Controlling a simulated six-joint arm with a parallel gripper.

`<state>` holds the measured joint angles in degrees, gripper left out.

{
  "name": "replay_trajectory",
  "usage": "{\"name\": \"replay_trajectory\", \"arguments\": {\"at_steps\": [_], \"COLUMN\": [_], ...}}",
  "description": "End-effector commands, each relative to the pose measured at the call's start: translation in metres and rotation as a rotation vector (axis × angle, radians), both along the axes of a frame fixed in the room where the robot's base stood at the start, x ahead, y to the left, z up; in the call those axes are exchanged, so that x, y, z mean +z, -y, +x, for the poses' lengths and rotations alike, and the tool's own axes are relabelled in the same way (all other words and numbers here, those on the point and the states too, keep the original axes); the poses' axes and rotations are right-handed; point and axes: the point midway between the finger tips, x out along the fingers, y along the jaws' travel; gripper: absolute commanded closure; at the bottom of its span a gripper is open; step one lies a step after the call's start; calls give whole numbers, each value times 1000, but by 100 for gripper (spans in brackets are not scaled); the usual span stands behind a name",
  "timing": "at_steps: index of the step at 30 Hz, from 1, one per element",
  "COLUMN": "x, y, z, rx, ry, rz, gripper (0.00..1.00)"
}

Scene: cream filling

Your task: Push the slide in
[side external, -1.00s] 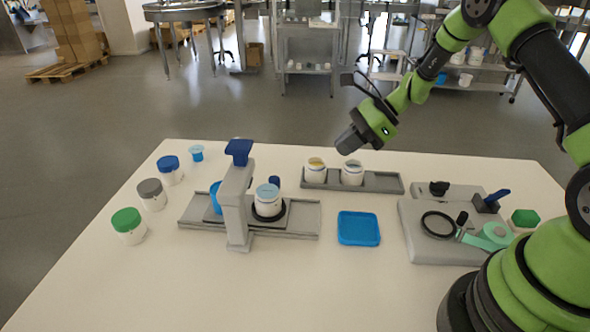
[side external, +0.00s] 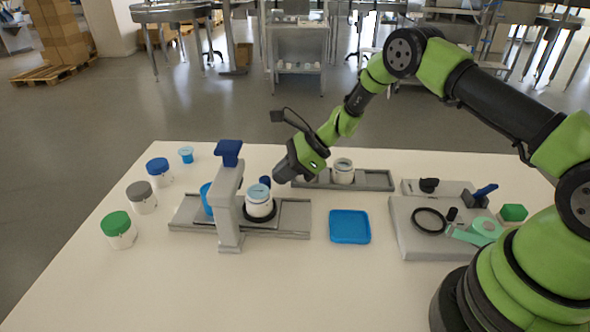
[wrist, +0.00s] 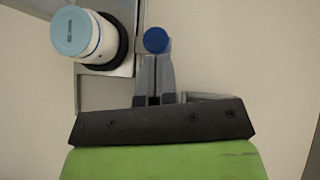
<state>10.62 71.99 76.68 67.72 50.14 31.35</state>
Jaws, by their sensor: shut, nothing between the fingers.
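The slide (side external: 284,211) is a grey plate on a low rail under a grey post with a blue top (side external: 229,150). A white jar with a light blue top (side external: 260,203) sits in a black ring on it, right of the post. It also shows in the wrist view (wrist: 84,33). A blue round knob (side external: 265,181) stands behind the jar; in the wrist view the knob (wrist: 155,40) lies just past my fingertips. My gripper (side external: 277,179) is shut and empty, close to the knob, tilted downward. I cannot tell whether they touch.
A blue cup (side external: 206,196) is partly hidden by the post. A grey rack (side external: 375,181) with a white jar (side external: 343,171) stands behind my gripper. A blue tray (side external: 349,227) lies to the right. Several lidded jars stand at the left. The front of the table is clear.

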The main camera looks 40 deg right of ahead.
Motion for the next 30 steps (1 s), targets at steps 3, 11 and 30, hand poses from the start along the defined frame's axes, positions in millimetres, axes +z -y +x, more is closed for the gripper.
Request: {"name": "replay_trajectory", "arguments": {"at_steps": [3, 11, 30], "x": [0, 0, 0], "y": [-1, -3, -39], "z": [1, 2, 37], "rx": [1, 1, 2], "ry": [1, 2, 2], "rz": [0, 0, 1], "gripper": [100, 100, 100]}}
